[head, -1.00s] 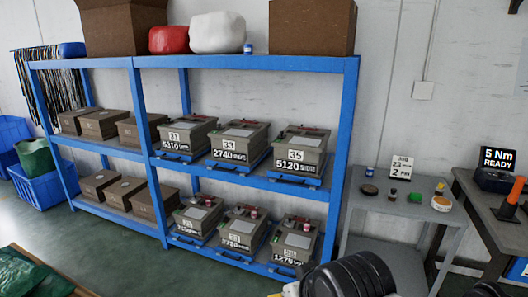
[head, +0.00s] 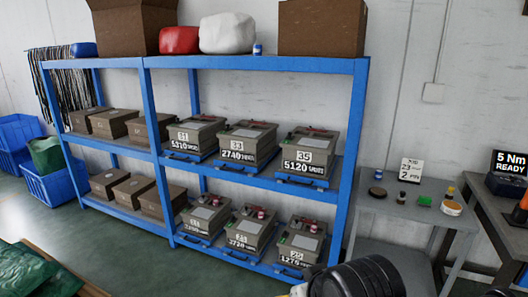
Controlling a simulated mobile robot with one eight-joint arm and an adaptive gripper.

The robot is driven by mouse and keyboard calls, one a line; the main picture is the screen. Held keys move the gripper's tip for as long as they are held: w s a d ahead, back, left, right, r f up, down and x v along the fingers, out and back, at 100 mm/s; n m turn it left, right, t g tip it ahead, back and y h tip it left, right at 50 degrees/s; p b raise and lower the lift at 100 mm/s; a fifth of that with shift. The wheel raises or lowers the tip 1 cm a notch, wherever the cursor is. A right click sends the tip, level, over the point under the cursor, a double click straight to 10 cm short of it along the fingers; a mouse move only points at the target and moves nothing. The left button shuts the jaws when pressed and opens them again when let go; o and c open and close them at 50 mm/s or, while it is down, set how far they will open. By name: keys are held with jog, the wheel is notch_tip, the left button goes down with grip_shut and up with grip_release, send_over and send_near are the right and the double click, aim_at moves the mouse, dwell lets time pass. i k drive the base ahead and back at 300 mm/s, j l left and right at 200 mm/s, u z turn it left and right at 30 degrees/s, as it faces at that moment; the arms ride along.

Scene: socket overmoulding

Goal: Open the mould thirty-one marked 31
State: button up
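The mould marked 31 (head: 195,135) is a grey box-shaped block on the upper shelf of the blue rack. It is the leftmost of three moulds there and carries a white 31 label with a 5310 marking under it. It sits on a blue tray and looks closed. My gripper is not in view. A black, ribbed rounded part, likely of my arm, shows at the bottom right, well apart from the mould.
Moulds 33 (head: 246,144) and 35 (head: 307,153) stand to its right. More moulds (head: 247,229) fill the lower shelf. Cardboard boxes (head: 109,121) stand to the left. A grey side table (head: 400,207) holds small items. The floor (head: 130,240) before the rack looks clear.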

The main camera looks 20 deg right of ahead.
aim_at(195, 139)
jog(key=i+j+z, duration=0.15)
jog(key=i+j, duration=0.2)
jog(key=i+j+z, duration=0.15)
jog(key=i+j, duration=0.3)
jog(key=i+j+z, duration=0.1)
jog(key=i+j, duration=0.25)
jog(key=i+j+z, duration=0.15)
jog(key=i+j, duration=0.2)
jog(key=j, duration=0.25)
jog(key=i+j+z, duration=0.15)
jog(key=i+j, duration=0.2)
jog(key=j, duration=0.15)
